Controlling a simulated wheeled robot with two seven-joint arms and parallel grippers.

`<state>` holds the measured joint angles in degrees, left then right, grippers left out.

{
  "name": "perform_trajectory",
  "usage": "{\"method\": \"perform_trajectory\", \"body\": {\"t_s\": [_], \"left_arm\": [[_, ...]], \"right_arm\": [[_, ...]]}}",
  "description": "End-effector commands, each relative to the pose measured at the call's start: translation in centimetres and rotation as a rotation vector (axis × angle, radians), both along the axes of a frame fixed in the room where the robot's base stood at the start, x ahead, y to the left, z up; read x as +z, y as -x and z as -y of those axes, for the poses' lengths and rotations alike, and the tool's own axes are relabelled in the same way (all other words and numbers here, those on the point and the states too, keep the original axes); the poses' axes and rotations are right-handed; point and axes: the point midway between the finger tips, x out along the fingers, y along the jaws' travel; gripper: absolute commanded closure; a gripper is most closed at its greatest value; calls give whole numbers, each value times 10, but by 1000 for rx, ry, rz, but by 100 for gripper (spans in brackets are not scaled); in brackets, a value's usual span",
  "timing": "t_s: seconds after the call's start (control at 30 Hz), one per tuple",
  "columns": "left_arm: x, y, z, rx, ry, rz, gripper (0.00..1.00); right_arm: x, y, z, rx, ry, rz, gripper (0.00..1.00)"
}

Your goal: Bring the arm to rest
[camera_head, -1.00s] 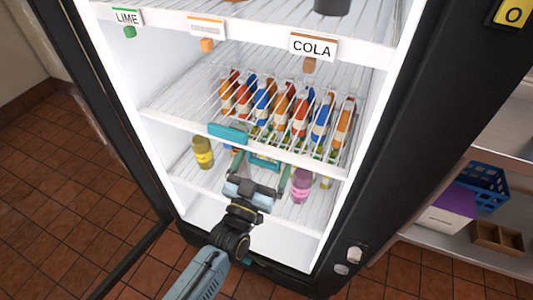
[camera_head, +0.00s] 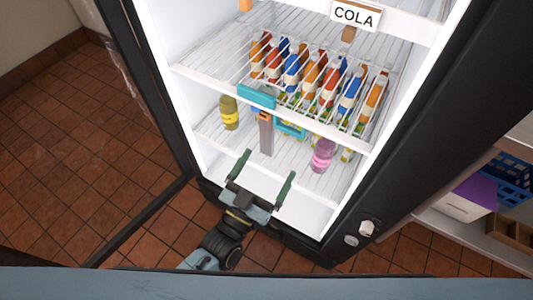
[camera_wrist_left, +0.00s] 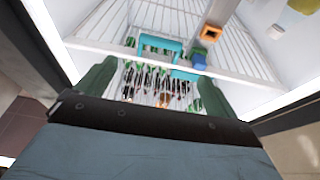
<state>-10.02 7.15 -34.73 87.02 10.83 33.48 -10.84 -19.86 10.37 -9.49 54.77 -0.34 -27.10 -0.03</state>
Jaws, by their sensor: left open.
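My left gripper (camera_head: 269,163) is open with nothing between its two green fingers. It is in front of the freezer's lower shelf (camera_head: 215,137), apart from the things on it. Its open fingers also show at the sides of the left wrist view (camera_wrist_left: 155,78), with the wire shelves beyond them. My left arm comes up from the bottom of the head view. My right gripper is not in view.
The lower shelf holds a yellow bottle (camera_head: 229,113), a pink bottle (camera_head: 322,156) and an upright grey item (camera_head: 266,136). The open door (camera_head: 150,75) stands left. A blue crate (camera_head: 510,180) is at right.

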Motion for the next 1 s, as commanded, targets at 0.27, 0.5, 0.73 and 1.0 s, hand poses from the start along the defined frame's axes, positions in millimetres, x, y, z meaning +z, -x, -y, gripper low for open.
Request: {"method": "perform_trajectory", "body": {"t_s": [0.27,0.5,0.73,1.0], "left_arm": [[-2,-1,-1,1,-8,-14,5],[-75,9,-36,41,-191,-328,5],[-183,97,-121,116,-426,-871,5],[-233,260,-207,195,-592,-1435,5]], "right_arm": [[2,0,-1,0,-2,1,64],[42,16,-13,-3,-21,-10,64],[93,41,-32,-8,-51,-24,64],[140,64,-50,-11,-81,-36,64]]}}
